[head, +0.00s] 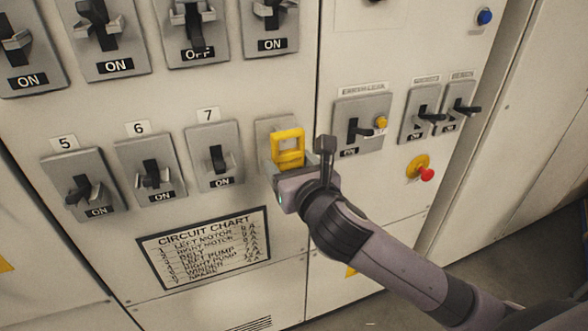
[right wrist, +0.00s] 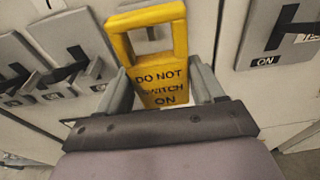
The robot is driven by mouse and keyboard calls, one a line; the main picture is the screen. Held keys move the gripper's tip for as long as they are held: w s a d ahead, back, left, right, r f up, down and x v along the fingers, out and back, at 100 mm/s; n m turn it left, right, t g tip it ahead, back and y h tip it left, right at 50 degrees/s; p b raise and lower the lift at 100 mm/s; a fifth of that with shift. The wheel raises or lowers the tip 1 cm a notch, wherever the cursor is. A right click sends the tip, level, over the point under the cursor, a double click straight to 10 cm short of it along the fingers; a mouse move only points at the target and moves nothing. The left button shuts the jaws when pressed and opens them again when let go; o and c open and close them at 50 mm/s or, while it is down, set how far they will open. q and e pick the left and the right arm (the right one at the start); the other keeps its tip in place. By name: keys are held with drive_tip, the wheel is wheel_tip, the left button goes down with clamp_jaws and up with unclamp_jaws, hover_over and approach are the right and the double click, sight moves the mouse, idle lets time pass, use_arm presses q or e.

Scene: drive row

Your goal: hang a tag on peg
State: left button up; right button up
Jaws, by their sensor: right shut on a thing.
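A yellow tag (head: 288,131) with a rectangular opening in its upper part is in my right gripper (head: 283,170). In the right wrist view the tag (right wrist: 163,78) reads "DO NOT SWITCH ON", and both fingers close on its sides below the opening. The tag is roughly upright in front of a blank grey plate (head: 263,130) to the right of switch 7. The peg is not clearly seen; the tag covers most of the plate. I cannot tell whether the tag touches a peg. My left gripper is out of view.
Switch 7 (head: 214,155) stands close left of the tag, and the earth-leak switch (head: 361,125) stands to its right. Several more levers stick out of the panel. A red emergency button (head: 427,174) is at right. The circuit chart (head: 205,248) hangs below.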

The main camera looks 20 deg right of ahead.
drive_tip(key=shift+w+f, duration=0.15)
drive_tip(key=shift+w, duration=1.15)
drive_tip(key=shift+w+f, duration=0.45)
drive_tip(key=shift+w, duration=0.05)
drive_tip(key=o, duration=1.1)
